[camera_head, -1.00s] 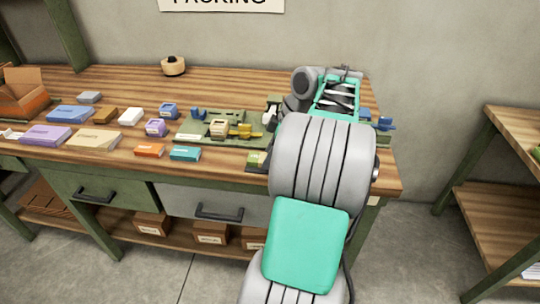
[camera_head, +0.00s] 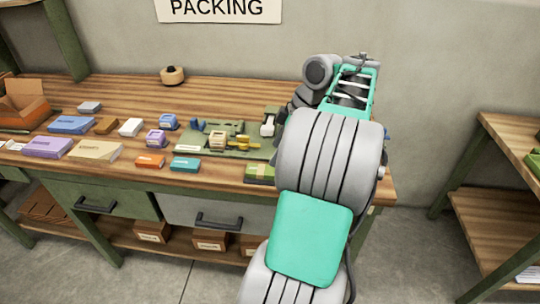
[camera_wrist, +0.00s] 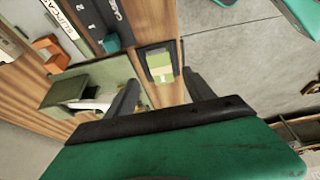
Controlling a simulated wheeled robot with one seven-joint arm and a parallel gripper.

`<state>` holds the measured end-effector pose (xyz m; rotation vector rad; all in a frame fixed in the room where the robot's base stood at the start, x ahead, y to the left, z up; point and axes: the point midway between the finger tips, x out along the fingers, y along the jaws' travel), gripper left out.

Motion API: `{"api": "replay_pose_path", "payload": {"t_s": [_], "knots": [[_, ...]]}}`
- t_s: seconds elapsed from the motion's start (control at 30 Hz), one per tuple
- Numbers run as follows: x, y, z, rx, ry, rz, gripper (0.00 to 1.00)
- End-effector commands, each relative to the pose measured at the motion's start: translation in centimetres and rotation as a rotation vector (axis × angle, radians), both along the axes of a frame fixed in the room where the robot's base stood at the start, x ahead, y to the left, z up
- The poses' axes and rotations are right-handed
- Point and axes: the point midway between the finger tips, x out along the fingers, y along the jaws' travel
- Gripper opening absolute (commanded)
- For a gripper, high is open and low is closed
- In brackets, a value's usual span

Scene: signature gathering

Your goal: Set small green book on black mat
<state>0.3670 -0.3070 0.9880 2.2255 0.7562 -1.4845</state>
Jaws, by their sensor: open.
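The small green book (camera_wrist: 160,64), with a paler yellow-green part, lies on the black mat (camera_wrist: 150,50) in the wrist view. A dark margin of the mat shows around part of it. In the head view the book (camera_head: 260,171) is at the table's front edge, just left of my arm, which hides its right side. My gripper (camera_wrist: 162,90) is open, its two dark fingers spread apart with nothing between them. The book lies beyond the fingertips, apart from them. The gripper is hidden behind my arm in the head view.
Orange (camera_head: 150,161) and teal (camera_head: 185,165) boxes lie near the front edge. Several more boxes are further left. A separate wooden shelf (camera_head: 500,205) stands at the right.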

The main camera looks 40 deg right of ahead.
Motion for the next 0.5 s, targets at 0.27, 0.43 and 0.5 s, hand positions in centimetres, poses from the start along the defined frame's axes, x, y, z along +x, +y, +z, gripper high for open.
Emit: {"api": "replay_pose_path", "payload": {"t_s": [0.27, 0.43, 0.5], "knots": [[-1.3, -1.0, 4.3, 0.001, 0.001, -0.001, 0.62], [-0.3, 0.3, 4.5, 0.007, 0.005, -0.013, 0.62], [1.7, 3.1, 4.6, 0.021, 0.017, -0.044, 0.62]]}}
